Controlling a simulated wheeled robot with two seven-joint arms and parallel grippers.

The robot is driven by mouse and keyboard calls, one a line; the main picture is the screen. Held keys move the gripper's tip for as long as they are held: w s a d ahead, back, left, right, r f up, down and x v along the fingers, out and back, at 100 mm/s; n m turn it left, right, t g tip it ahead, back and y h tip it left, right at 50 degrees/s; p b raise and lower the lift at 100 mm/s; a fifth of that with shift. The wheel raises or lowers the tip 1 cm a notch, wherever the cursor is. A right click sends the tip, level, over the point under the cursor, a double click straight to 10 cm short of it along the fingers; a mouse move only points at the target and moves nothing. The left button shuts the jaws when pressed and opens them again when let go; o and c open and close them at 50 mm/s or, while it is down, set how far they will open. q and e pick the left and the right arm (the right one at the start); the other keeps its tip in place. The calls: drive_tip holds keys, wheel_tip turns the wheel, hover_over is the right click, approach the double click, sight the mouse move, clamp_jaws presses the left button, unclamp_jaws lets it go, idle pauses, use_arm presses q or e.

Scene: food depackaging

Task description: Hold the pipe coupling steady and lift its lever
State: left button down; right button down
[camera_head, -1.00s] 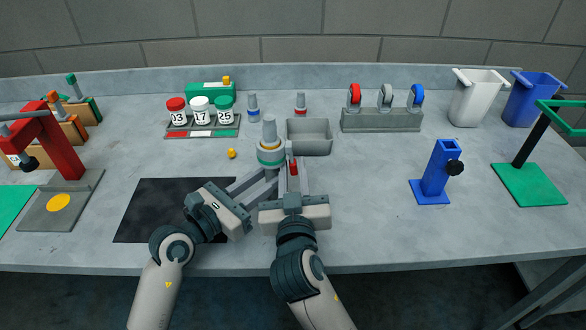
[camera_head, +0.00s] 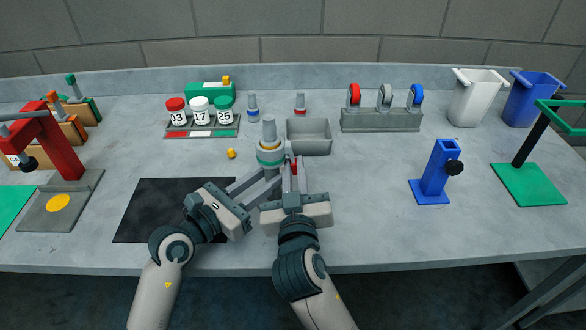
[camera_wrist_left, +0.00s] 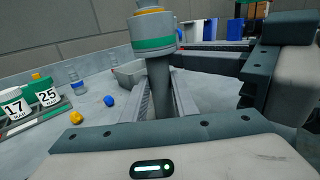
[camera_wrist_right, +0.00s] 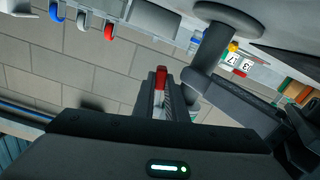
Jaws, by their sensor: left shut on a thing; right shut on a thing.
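My left gripper (camera_head: 266,178) comes in from the front left and is shut on that post, below the band. The red lever (camera_wrist_right: 160,76) shows between the fingers of my right gripper (camera_wrist_right: 160,92), which is shut on it beside the coupling. In the head view the right fingers partly hide the lever.
A grey bin (camera_head: 309,143) stands just behind and right of the coupling. A small yellow piece (camera_head: 231,153) lies to its left, and a black mat (camera_head: 150,210) lies front left. A blue stand (camera_head: 435,172) is farther right, with clear table between.

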drive_tip(key=d+r+n, duration=0.3)
drive_tip(key=r+n, duration=0.2)
drive_tip(key=n, duration=1)
drive_tip(key=shift+d, duration=0.35)
drive_tip(key=shift+n, duration=0.3)
drive_tip(key=c, duration=2)
unclamp_jaws()
drive_tip(key=shift+c, duration=0.2)
